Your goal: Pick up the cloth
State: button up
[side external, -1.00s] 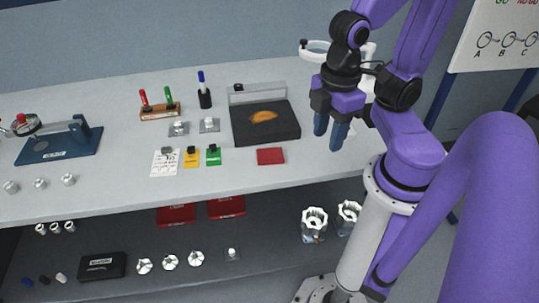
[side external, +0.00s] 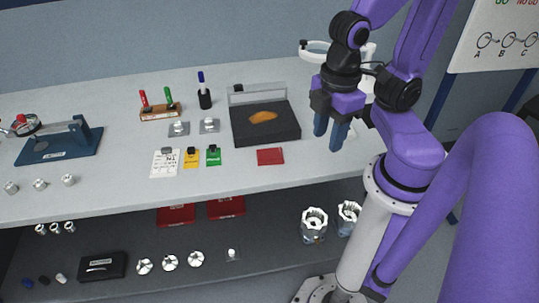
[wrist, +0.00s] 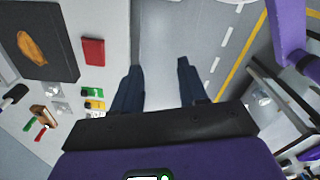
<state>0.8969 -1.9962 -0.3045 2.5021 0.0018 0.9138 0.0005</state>
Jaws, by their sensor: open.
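The cloth (side external: 263,117) looks like a small crumpled orange piece. It lies on top of a dark square plate (side external: 240,134) on the bench. In the wrist view the cloth (wrist: 31,48) is at the upper left, left of my fingers. My gripper (side external: 329,138) is open and empty, pointing down to the right of the dark plate, apart from the cloth. In the wrist view my gripper (wrist: 159,68) shows two dark blue fingers spread apart, with floor visible between them.
A red block (side external: 270,156) lies in front of the plate. A low grey upright (side external: 245,94) stands at its back edge. Yellow (side external: 192,158) and green (side external: 213,156) cards, a marker stand (side external: 160,112) and a blue fixture (side external: 58,145) are left. The bench front right is clear.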

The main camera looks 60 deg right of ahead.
jog(key=o, duration=1.1)
jog(key=m, duration=2.3)
send_over(269, 154)
jog(key=f, duration=0.1)
notch_tip(269, 154, down, 12)
jog(key=shift+w+d+f, duration=0.1)
jog(key=shift+w+f, duration=0.05)
jog(key=shift+f, duration=2.7)
